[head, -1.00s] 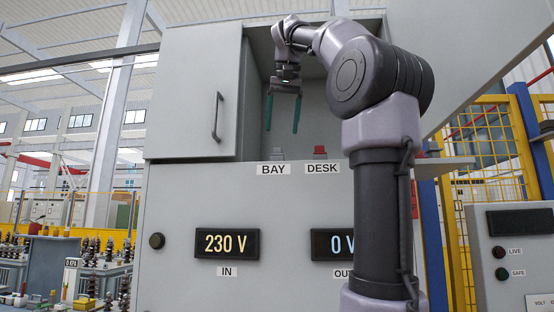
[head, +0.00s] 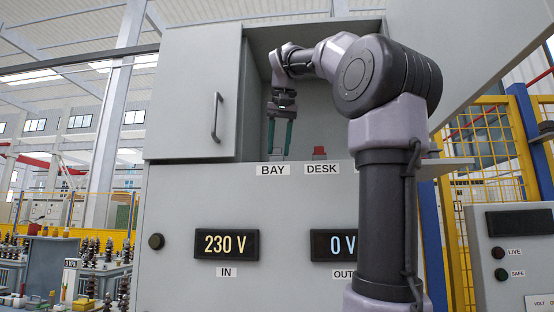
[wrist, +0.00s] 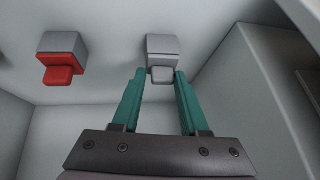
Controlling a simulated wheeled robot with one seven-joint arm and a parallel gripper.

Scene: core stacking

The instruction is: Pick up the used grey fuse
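The grey fuse (wrist: 163,47) sits in the bay at the BAY label, its small grey handle facing my gripper in the wrist view. In the head view it is mostly hidden by the fingers. My gripper (wrist: 160,74) has two green fingers, open and pointing at the fuse; it also shows in the head view (head: 279,152). The fingertips lie on either side of the handle in the wrist view, with a gap on each side. I cannot tell whether they reach fully around it.
A red fuse (wrist: 62,70) on a grey block stands beside it, above the DESK label (head: 321,169) in the head view. The cabinet walls enclose the bay. A door with a handle (head: 216,117) is at the left. Displays (head: 227,245) read 230 V and 0 V.

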